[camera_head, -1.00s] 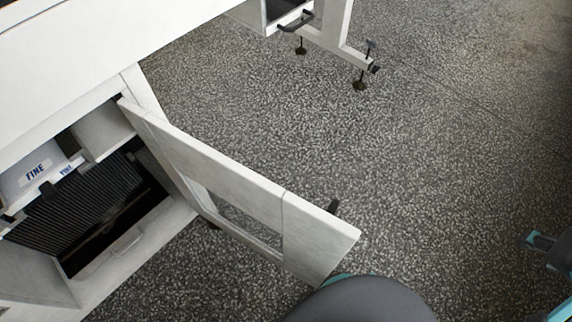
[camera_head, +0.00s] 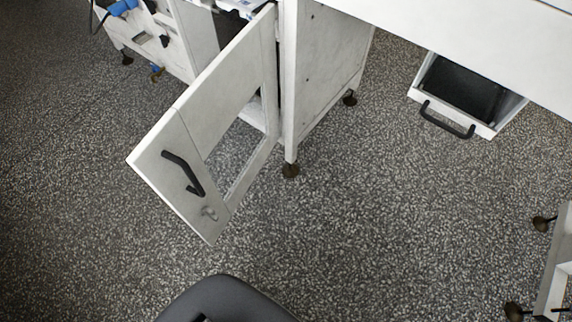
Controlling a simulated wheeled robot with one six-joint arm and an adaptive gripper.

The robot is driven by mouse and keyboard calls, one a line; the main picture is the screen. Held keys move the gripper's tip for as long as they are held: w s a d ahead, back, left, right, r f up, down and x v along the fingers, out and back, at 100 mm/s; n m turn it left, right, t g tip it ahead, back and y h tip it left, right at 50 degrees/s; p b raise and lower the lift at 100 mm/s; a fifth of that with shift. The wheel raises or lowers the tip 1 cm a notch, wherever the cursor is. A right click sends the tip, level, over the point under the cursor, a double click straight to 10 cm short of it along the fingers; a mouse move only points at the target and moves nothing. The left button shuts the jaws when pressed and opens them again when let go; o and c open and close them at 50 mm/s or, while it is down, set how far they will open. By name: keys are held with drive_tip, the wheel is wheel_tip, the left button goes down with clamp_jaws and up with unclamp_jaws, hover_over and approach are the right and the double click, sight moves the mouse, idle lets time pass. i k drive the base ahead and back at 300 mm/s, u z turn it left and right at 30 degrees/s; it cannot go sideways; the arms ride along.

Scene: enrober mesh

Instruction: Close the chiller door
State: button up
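The chiller door (camera_head: 185,128) is a white framed panel with a rectangular window opening. It stands wide open, swung out from the white cabinet (camera_head: 318,85) on its right-hand edge. Its black handle (camera_head: 184,172) and a small round metal latch (camera_head: 210,213) are on the face turned toward me, near the free edge. The cabinet inside is mostly hidden behind the door. My gripper is not in view, so nothing shows touching the door.
An open drawer (camera_head: 493,132) with a black handle hangs under the white top at the right. A white frame on feet (camera_head: 556,262) stands at the lower right. Blue fittings (camera_head: 122,7) show at the upper left. Speckled floor is clear around the door.

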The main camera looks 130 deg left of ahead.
sight(170, 157)
drive_tip(key=i, duration=0.15)
drive_tip(key=u, duration=4.65)
drive_tip(key=i, duration=0.5)
drive_tip(key=z, duration=1.2)
drive_tip(key=k, duration=1.15)
drive_tip(key=u, duration=0.85)
